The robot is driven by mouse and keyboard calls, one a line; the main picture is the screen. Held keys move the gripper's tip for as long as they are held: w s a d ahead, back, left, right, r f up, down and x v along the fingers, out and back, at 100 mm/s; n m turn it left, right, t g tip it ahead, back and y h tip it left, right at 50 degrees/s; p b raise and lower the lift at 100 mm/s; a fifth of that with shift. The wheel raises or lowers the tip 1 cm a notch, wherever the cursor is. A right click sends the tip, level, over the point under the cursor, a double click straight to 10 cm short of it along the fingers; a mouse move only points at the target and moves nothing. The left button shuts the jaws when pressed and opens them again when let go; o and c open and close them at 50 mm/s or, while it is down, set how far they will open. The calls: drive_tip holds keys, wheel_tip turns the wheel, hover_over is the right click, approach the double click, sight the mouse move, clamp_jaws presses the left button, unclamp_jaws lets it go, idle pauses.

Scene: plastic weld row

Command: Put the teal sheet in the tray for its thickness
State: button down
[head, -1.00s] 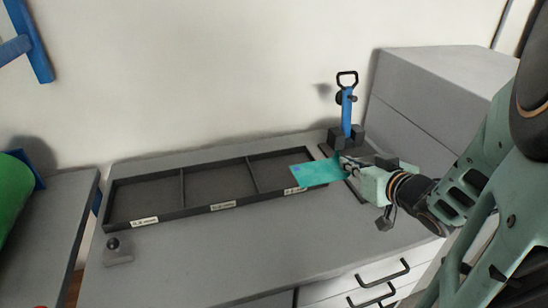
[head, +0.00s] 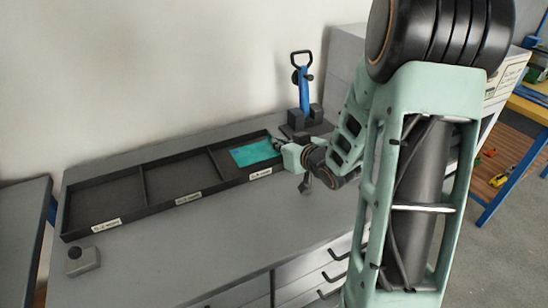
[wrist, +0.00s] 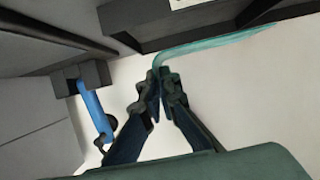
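The teal sheet (head: 255,152) is thin and flat, and in the head view it appears over the right-hand compartment of the dark three-part tray (head: 180,198). I cannot tell whether it touches the tray floor. In the wrist view the sheet (wrist: 215,45) shows nearly edge-on, running right from my fingertips. My gripper (wrist: 163,78) is closed on the sheet's near edge. In the head view my gripper (head: 279,146) is at the sheet's right edge, its fingertips small and partly hidden. Each compartment has a white label on its front wall; the print is too small to read.
A blue-handled device (head: 304,92) on a dark base stands right of the tray, close behind my gripper. A small grey box with a dark knob (head: 82,260) sits at front left. The grey bench top (head: 240,225) before the tray is clear. Drawers are below.

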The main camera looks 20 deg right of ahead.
sight(275, 154)
drive_tip(key=shift+w+a+f, duration=0.15)
drive_tip(key=shift+w+f, duration=0.3)
drive_tip(key=shift+f, duration=0.1)
drive_tip(key=shift+w+a+f, duration=0.15)
drive_tip(key=shift+w+f, duration=0.25)
drive_tip(key=shift+f, duration=0.15)
drive_tip(key=shift+w+f+b, duration=0.1)
drive_tip(key=shift+f+b, duration=0.45)
drive_tip(key=shift+f, duration=1)
drive_tip(key=shift+f, duration=0.2)
drive_tip(key=c, duration=2.2)
unclamp_jaws()
drive_tip(key=shift+o, duration=0.2)
